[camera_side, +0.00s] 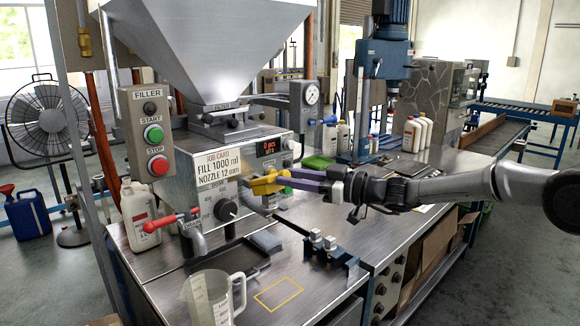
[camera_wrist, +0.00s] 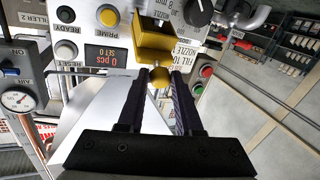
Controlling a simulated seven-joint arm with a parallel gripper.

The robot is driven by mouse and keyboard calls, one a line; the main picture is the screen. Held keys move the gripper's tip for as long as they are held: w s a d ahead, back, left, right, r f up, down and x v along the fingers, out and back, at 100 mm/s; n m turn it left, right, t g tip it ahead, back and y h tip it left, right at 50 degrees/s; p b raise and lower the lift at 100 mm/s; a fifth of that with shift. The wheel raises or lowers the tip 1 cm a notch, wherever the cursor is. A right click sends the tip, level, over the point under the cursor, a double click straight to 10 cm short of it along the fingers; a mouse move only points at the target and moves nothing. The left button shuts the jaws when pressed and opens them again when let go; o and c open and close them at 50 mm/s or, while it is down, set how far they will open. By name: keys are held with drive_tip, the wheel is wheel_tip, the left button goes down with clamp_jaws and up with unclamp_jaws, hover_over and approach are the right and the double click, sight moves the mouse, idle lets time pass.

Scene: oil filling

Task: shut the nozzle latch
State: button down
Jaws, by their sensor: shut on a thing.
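The yellow nozzle latch (camera_side: 264,185) sits on the front of the filling machine, right of the job card. In the wrist view the latch (camera_wrist: 152,40) is a yellow block with a small round knob at its near end. My gripper (camera_side: 288,179) reaches in from the right in the side view. In the wrist view my gripper (camera_wrist: 161,79) has its two dark fingers on either side of the knob, shut on it. The far side of the latch is hidden, and I cannot tell whether the latch is fully closed.
A black dial (camera_side: 227,210) and a red-handled drain valve (camera_side: 171,222) are on the machine front below. A clear measuring jug (camera_side: 210,300), a dark tray (camera_side: 228,265) and a blue fixture with silver fittings (camera_side: 332,255) stand on the bench. A yellow outlined square (camera_side: 279,294) is bare.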

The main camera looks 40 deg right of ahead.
sight(273, 191)
wheel_tip(273, 191, down, 6)
drive_tip(key=n+t+y, duration=0.1)
drive_tip(key=t, duration=0.2)
drive_tip(key=shift+s+n+t, duration=0.3)
drive_tip(key=shift+d+y, duration=0.1)
drive_tip(key=shift+y, duration=0.2)
drive_tip(key=c, duration=0.9)
unclamp_jaws()
drive_tip(key=shift+r, duration=0.1)
drive_tip(key=v, duration=1.4)
